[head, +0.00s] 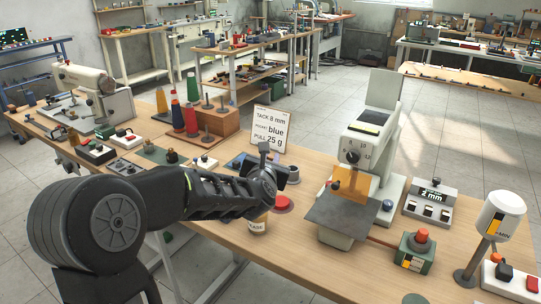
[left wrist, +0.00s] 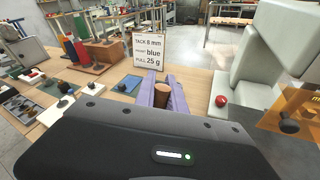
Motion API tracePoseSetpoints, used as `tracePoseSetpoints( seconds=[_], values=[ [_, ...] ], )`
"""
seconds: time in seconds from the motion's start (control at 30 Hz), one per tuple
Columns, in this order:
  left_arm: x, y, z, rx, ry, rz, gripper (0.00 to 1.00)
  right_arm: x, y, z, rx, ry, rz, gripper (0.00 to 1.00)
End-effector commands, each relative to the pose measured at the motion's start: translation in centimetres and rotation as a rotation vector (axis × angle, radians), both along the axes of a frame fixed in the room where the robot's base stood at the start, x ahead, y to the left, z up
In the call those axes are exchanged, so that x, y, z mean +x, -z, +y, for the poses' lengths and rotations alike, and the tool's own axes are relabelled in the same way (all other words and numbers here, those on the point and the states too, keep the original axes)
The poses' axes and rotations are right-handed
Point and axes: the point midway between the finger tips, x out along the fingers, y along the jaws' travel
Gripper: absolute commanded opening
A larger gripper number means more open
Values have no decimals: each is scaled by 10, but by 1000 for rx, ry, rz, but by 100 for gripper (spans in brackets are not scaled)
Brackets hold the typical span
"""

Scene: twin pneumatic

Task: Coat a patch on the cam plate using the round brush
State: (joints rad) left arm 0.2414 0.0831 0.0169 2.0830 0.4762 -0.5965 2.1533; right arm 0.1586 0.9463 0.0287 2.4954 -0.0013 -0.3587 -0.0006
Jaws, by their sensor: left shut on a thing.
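My left gripper (head: 266,178) is over the table's middle, just above and behind a small pot lettered "...EASE" (head: 258,226). In the left wrist view its two fingers (left wrist: 162,94) are closed around a brown cylinder (left wrist: 161,96), which looks like the handle of the round brush. The brush's lower end is hidden, so I cannot tell whether it is in the pot. I cannot tell which piece is the cam plate. A dark flat plate (head: 345,213) lies at the front of the white press machine (head: 377,135). My right gripper is not in view.
A sign (head: 268,129) reads "TACK 8 mm, blue, PULL 25 g". A red button (head: 282,204) is close right of my gripper. Thread cones (head: 177,113) and a wooden block (head: 211,124) stand behind left. A counter box (head: 431,199) and white lamp-like post (head: 499,216) stand right.

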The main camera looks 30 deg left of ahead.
Motion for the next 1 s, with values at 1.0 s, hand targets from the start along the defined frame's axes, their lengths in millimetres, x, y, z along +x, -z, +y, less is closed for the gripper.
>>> tracePoseSetpoints(
  seconds=[1.0],
  values=[
    [0,26,0,0,0,1,0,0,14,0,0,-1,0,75]
  ],
)
